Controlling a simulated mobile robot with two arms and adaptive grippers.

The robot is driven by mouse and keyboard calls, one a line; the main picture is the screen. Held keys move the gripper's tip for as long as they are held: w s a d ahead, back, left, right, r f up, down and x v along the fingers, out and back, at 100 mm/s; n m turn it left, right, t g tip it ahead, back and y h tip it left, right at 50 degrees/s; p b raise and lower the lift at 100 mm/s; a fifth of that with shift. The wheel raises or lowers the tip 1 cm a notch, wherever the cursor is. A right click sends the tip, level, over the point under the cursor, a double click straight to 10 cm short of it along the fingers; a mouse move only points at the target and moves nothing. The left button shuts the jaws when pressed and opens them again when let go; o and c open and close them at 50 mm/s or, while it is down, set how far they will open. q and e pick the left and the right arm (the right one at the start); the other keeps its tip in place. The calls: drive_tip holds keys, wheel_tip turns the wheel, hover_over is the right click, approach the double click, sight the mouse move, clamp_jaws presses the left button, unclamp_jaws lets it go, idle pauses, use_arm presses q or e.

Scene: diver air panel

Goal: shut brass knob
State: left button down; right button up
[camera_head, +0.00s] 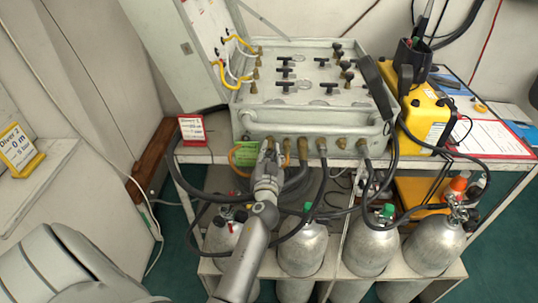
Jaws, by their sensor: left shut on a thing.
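The grey air panel (310,118) stands on the bench with a row of brass fittings (303,148) along its lower front edge. My left gripper (268,150) reaches up to the left end of this row. It is shut on a brass knob there, which the fingers mostly hide. I cannot tell how far the knob is turned. Several black T-handles (285,73) sit on the panel top. More small brass fittings (254,74) line its left side, with yellow and white hoses. My right gripper is not in view.
Dark hoses (318,190) hang close around my left gripper. Several silver cylinders (303,248) stand in the rack below. A red-edged sign (192,128) stands left of the panel. A yellow case (426,118) and a clipboard sheet (478,138) lie to the right.

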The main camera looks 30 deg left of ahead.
use_arm(q)
drive_tip(key=m, duration=0.4)
drive_tip(key=shift+r+m+b, duration=0.1)
drive_tip(key=shift+m+b, duration=0.2)
drive_tip(key=m, duration=0.4)
drive_tip(key=shift+m, duration=0.3)
drive_tip(key=c, duration=1.3)
unclamp_jaws()
drive_tip(key=shift+w, duration=0.1)
drive_tip(key=shift+v, duration=3.8)
